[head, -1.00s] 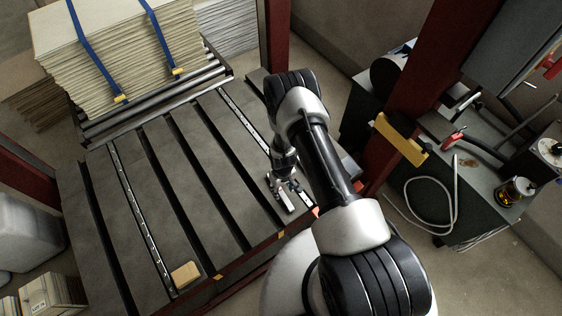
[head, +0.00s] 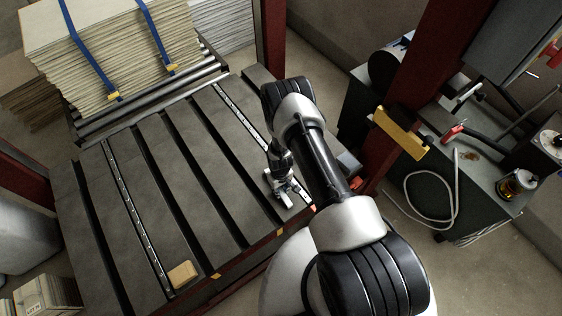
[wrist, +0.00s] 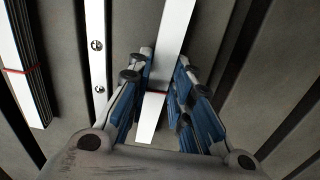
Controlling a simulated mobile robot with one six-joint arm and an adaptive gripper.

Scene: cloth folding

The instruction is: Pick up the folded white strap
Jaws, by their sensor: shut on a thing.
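The folded white strap (wrist: 172,40) runs up and down through the middle of the wrist view, with a thin red band across it. My gripper (wrist: 160,82) has its blue-padded fingers on both sides of this strap, shut on it. The strap's lower end shows between the fingers, and its upper end runs out of the picture. In the head view my gripper (head: 285,194) is low over the slatted table, near its right front edge. The strap is too small and too covered there to tell its shape.
Another banded bundle, white on top with dark layers (wrist: 24,60), lies at the left of the wrist view. The slatted grey table (head: 160,190) has dark gaps and studded metal strips. A tan block (head: 183,274) sits at its front edge. A red post (head: 274,40) stands behind.

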